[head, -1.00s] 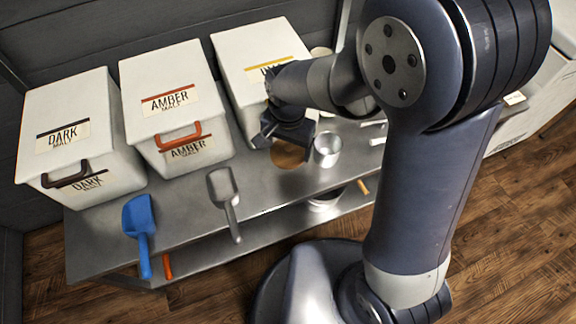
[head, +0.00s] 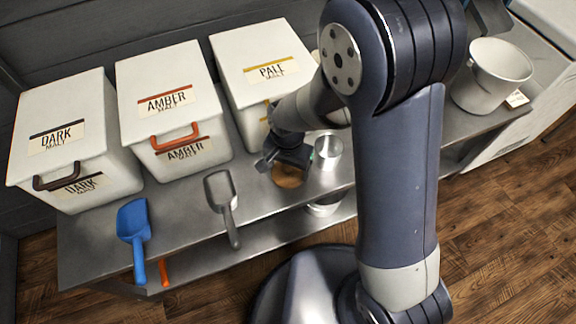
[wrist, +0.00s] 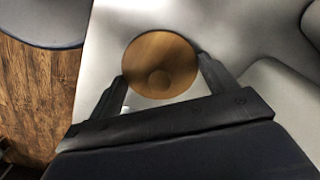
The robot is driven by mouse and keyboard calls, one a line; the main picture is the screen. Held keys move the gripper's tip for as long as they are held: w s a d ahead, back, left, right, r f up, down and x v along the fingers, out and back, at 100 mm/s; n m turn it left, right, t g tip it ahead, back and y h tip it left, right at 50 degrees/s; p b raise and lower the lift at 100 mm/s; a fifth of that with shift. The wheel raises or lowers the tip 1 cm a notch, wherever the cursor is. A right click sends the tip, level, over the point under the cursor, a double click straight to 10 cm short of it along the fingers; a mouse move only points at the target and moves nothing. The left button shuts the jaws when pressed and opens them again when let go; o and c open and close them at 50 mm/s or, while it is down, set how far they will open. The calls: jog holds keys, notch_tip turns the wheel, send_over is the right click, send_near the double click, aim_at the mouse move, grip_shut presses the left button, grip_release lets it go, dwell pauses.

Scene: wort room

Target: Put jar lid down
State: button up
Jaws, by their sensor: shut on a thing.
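The jar lid is a round brown wooden disc with a small knob in its middle. In the wrist view the jar lid (wrist: 160,62) sits between the two dark fingers of my gripper (wrist: 160,78), which is shut on its sides. In the head view the lid (head: 288,177) shows partly beneath my gripper (head: 284,162), over the metal table by its front edge. I cannot tell whether the lid touches the table top.
A metal jar (head: 327,153) stands just right of the lid. Bins marked dark (head: 110,165), amber (head: 200,85) and pale (head: 262,45) line the back. A blue scoop (head: 133,222) and grey scoop (head: 220,190) lie left; a white bucket (head: 490,90) stands right.

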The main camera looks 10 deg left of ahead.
aim_at(288, 167)
jog(key=o, duration=0.9)
jog(key=shift+f, duration=0.1)
notch_tip(288, 167, up, 12)
jog(key=p, duration=0.3)
jog(key=shift+r, duration=0.2)
jog(key=shift+f, duration=0.15)
jog(key=shift+f+b, duration=0.85)
jog(key=shift+f, duration=3.15)
jog(key=shift+f, duration=0.1)
